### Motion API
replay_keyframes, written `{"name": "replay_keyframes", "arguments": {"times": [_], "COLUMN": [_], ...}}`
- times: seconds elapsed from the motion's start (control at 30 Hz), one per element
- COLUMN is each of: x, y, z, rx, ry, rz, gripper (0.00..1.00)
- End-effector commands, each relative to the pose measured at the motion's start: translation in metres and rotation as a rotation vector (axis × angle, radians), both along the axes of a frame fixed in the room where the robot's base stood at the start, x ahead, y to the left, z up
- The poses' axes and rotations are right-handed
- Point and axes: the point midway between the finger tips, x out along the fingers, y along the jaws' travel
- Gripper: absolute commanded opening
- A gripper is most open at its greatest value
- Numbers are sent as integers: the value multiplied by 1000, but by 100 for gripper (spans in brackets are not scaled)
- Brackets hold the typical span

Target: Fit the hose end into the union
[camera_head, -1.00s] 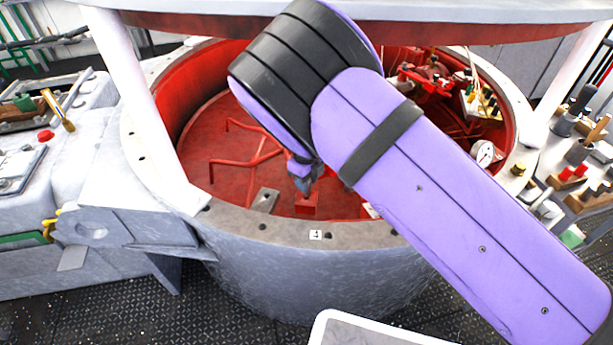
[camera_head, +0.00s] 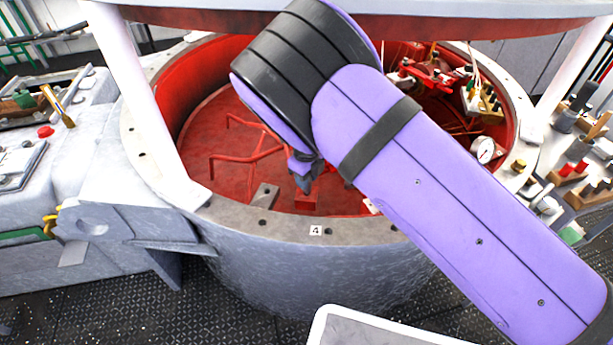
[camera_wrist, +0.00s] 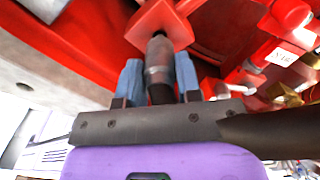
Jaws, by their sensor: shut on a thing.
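My gripper (camera_wrist: 158,82) has blue fingers on both sides of a grey metal hose end (camera_wrist: 158,62) and is shut on it. A dark length, likely the hose, shows between the fingers behind it. The hose end's tip meets the face of a red block (camera_wrist: 158,22), which I take to be the union, in the wrist view. I cannot tell whether the tip is inside it or only against it. In the head view my gripper (camera_head: 303,178) points down just above the red block (camera_head: 307,202) inside the round red well, and the hose end cannot be made out.
The well's grey rim (camera_head: 280,226) surrounds the work, with white posts left and right. Red bent pipes (camera_head: 240,150) stand left of the block. A gauge (camera_head: 484,150) and red fittings (camera_head: 432,70) crowd the right side. A wide plate hangs above.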

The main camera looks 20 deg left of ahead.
Motion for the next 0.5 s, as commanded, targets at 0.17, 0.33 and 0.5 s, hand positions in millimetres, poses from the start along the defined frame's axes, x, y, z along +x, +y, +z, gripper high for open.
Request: {"name": "replay_keyframes", "arguments": {"times": [0.17,0.33,0.5], "x": [0,0,0], "y": [0,0,0], "z": [-3,-6,-9], "rx": [0,0,0], "ry": [0,0,1], "rz": [0,0,0], "gripper": [8,8,8]}}
